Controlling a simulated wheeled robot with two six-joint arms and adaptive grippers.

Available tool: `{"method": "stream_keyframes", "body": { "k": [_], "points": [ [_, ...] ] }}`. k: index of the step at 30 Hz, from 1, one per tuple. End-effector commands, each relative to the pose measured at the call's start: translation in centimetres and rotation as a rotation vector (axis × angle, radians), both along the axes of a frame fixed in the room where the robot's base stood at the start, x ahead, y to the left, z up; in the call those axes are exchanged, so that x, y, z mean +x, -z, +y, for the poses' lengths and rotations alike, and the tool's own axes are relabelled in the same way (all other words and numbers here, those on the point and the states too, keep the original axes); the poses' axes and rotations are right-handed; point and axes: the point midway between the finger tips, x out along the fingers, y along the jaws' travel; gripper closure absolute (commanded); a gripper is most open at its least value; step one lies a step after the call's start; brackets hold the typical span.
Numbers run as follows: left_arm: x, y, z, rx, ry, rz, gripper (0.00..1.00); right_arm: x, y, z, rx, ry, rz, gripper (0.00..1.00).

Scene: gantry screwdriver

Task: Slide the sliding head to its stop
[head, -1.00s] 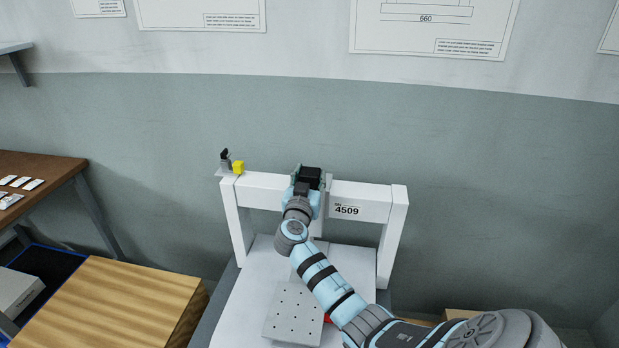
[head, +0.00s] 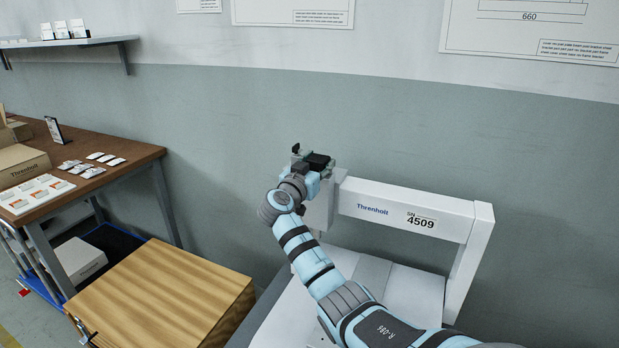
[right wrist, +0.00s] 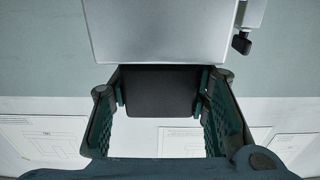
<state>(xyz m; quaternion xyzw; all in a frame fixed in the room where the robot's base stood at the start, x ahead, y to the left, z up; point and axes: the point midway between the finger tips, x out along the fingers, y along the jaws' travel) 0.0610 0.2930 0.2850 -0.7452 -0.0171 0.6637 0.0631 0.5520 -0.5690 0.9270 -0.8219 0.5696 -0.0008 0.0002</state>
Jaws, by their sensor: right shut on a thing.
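The gantry's white beam (head: 400,208) carries the words "Threnholt" and "SN 4509". The sliding head (head: 318,213) is a pale grey box at the beam's left end in the head view, partly behind my right arm. In the right wrist view its grey underside or face (right wrist: 172,30) fills the top middle. My right gripper (head: 317,165) is shut on the head's black handle (right wrist: 158,92), with a finger on each side. A small black knob (head: 296,149) on a grey bracket shows just beyond the gripper, and also in the right wrist view (right wrist: 241,42). Whether the head touches a stop is hidden. My left gripper is out of view.
A wooden-topped block (head: 165,295) stands left of the gantry. A brown table (head: 150,152) with boxes and small packets is farther left, under a wall shelf (head: 85,42). The gantry's white base plate (head: 400,290) lies below the beam.

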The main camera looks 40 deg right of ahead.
Motion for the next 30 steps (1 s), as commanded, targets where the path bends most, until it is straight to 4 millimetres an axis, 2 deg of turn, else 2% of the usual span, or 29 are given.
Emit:
{"method": "stream_keyframes", "body": {
  "k": [11,12,15,25,28,30],
  "points": [
    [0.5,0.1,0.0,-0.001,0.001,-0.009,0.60,0.1,-0.1,-0.1,0.003,0.003,-0.001,1.00],
    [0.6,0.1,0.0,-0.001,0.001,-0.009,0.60,0.1,-0.1,-0.1,0.003,0.002,-0.001,0.54],
    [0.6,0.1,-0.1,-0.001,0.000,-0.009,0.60,0.2,-0.1,-0.1,0.002,0.002,0.000,0.38],
    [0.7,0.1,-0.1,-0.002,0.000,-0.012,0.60,0.0,0.0,0.0,0.001,0.004,0.000,0.37],
    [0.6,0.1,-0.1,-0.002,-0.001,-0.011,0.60,-0.3,0.0,1.1,0.001,0.003,0.000,0.37],
    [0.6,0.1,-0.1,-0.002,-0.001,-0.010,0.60,-0.9,0.1,2.6,0.003,0.002,-0.001,0.37]
  ]
}}
